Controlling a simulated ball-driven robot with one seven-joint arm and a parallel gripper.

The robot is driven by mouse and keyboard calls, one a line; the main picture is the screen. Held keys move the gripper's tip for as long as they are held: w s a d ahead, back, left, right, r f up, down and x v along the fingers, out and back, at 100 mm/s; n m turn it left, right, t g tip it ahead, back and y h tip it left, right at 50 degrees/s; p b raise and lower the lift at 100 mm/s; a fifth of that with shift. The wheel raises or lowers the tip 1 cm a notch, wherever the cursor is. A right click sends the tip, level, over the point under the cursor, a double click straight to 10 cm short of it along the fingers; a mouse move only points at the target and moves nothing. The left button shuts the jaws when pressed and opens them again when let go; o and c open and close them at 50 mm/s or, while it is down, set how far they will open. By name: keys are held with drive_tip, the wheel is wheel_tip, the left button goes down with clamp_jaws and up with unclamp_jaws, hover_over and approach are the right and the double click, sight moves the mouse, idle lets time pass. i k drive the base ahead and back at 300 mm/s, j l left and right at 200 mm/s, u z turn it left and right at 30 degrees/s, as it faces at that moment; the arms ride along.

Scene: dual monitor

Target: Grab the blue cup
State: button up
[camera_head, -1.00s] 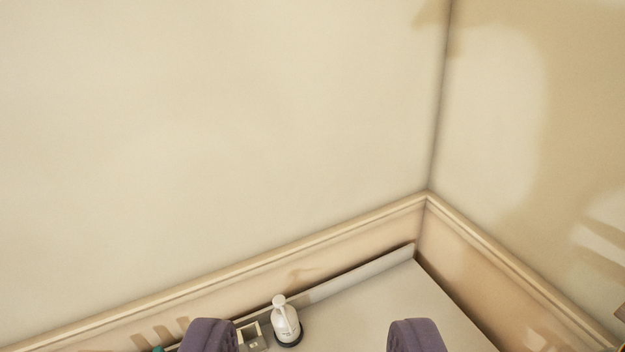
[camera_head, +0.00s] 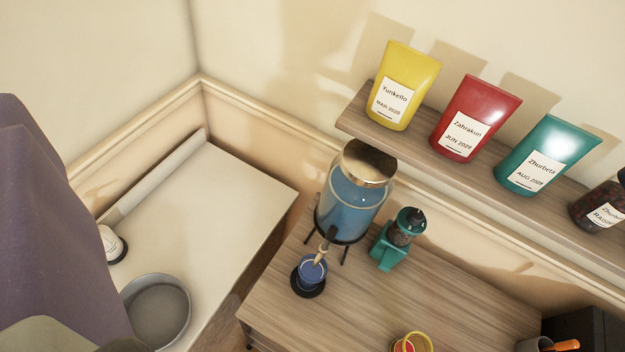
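A small blue cup (camera_head: 311,271) stands on a round black base (camera_head: 308,291) on the wooden table, directly below the tap of a large blue glass dispenser (camera_head: 352,200). A tan tap part overlaps the cup's top. A big purple part of mine (camera_head: 55,220) fills the left edge, with no second finger clearly visible. It is well left of the cup and not touching it. The frame does not show whether my gripper is open or shut.
A teal grinder (camera_head: 398,238) stands right of the dispenser. A red-and-yellow cup (camera_head: 411,343) is at the bottom edge. A wooden shelf (camera_head: 352,122) with yellow, red and teal pouches is above. A white table (camera_head: 215,205) with a grey pan (camera_head: 186,310) is left.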

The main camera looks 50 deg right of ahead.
sight(307, 277)
drive_tip(key=k+z, duration=0.4)
drive_tip(key=k+l+z, duration=0.15)
drive_tip(key=k+z, duration=0.2)
